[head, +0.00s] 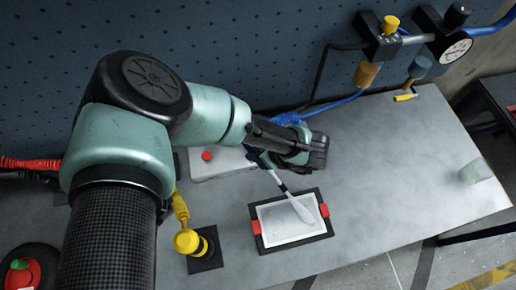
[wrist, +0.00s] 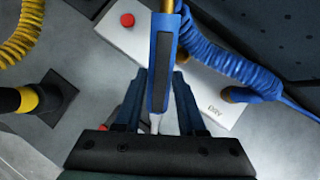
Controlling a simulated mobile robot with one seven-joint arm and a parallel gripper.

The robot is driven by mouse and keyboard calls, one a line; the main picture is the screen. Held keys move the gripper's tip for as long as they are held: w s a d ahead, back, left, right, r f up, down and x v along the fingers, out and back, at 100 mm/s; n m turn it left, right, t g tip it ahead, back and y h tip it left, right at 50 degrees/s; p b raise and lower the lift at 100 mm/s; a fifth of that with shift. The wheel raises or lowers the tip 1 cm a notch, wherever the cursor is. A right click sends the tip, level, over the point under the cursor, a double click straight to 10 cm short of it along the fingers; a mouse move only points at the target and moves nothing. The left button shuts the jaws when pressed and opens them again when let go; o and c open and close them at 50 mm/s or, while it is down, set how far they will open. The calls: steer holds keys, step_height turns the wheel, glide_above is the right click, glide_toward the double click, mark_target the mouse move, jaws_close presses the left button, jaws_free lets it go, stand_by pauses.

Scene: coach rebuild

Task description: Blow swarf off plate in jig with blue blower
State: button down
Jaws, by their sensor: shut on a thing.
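My gripper (head: 268,160) is shut on the blue blower (wrist: 161,60), which sits between its two fingers in the wrist view. The jig (head: 323,231) is a dark frame with red clamps on its left and right sides, flat on the bench. The pale plate (head: 280,226) lies inside it. My gripper is above and behind the jig. A whitish streak, which looks like an air jet, runs from the blower's tip down to the plate's upper right part. I cannot make out single bits of swarf. The jig is mostly hidden in the wrist view.
A yellow blower (head: 187,241) stands on a dark base left of the jig. The blue coiled hose (wrist: 225,62) trails from the held blower. A clear cup (head: 474,172) stands right; the bench between is free.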

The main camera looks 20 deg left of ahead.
step_height(320, 180, up, 6)
steer(key=p, duration=0.6)
steer(key=shift+r, duration=0.15)
stand_by(0.7)
